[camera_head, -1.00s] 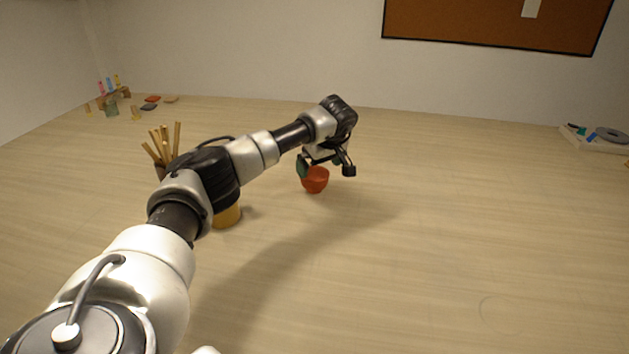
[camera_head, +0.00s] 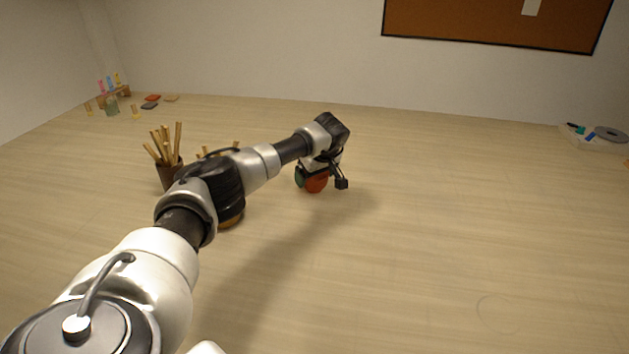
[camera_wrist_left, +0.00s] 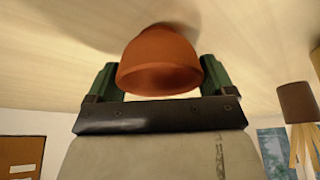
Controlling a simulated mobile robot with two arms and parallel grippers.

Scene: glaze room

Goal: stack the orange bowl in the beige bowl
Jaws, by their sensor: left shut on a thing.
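The orange bowl (camera_head: 316,185) is a small red-orange bowl near the middle of the table in the head view. My left gripper (camera_head: 314,179) is down around it and shut on it. In the left wrist view the orange bowl (camera_wrist_left: 160,62) sits between the green fingers of the left gripper (camera_wrist_left: 158,75). I cannot tell whether the bowl still touches the table. The beige bowl cannot be made out in either view; my left arm covers part of the table. My right gripper is not in view.
A dark brown pot of wooden sticks (camera_head: 170,172) stands left of my forearm. A yellowish object (camera_head: 232,222) is mostly hidden behind the arm. Small items lie at the far left, and a tray (camera_head: 597,138) at the far right. The table's middle right is clear.

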